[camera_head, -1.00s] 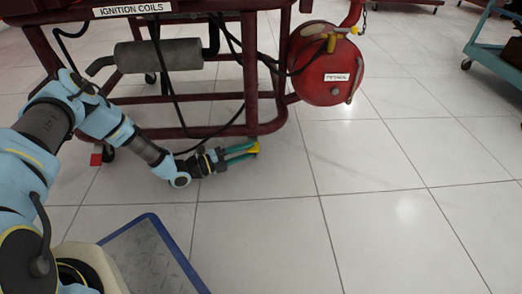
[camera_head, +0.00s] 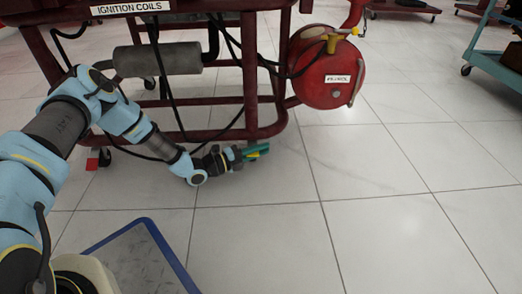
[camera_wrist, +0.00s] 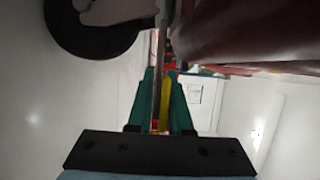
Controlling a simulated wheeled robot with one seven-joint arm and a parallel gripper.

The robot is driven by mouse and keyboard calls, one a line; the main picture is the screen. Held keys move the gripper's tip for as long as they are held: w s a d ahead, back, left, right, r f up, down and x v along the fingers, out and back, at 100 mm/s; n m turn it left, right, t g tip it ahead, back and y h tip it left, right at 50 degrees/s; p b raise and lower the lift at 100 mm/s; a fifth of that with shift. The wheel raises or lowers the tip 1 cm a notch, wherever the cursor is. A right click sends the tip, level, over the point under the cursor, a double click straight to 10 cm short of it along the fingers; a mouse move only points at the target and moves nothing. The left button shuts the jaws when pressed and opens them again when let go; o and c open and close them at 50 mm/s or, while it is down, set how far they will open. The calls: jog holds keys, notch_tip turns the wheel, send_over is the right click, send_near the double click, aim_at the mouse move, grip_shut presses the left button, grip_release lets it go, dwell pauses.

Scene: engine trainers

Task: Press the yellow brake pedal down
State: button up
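The yellow brake pedal (camera_head: 253,156) shows as a small yellow patch at my gripper's fingers, low by the red frame's bottom corner. My gripper (camera_head: 258,151) has green fingers and is low above the floor. In the wrist view, a yellow strip (camera_wrist: 166,95) lies between the two green fingers of my gripper (camera_wrist: 164,90), with a thin grey bar beside it. I cannot tell whether the fingers grip the yellow part or only stand around it. Most of the pedal is hidden.
The red engine stand (camera_head: 225,134) stands behind my gripper, with a grey cylinder (camera_head: 158,58) and hanging black cables. A red fuel tank (camera_head: 322,72) is at its right. A blue-green cart (camera_head: 490,50) is far right. The tiled floor (camera_head: 390,215) in front is clear.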

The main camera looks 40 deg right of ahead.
grip_shut()
dwell(1.0)
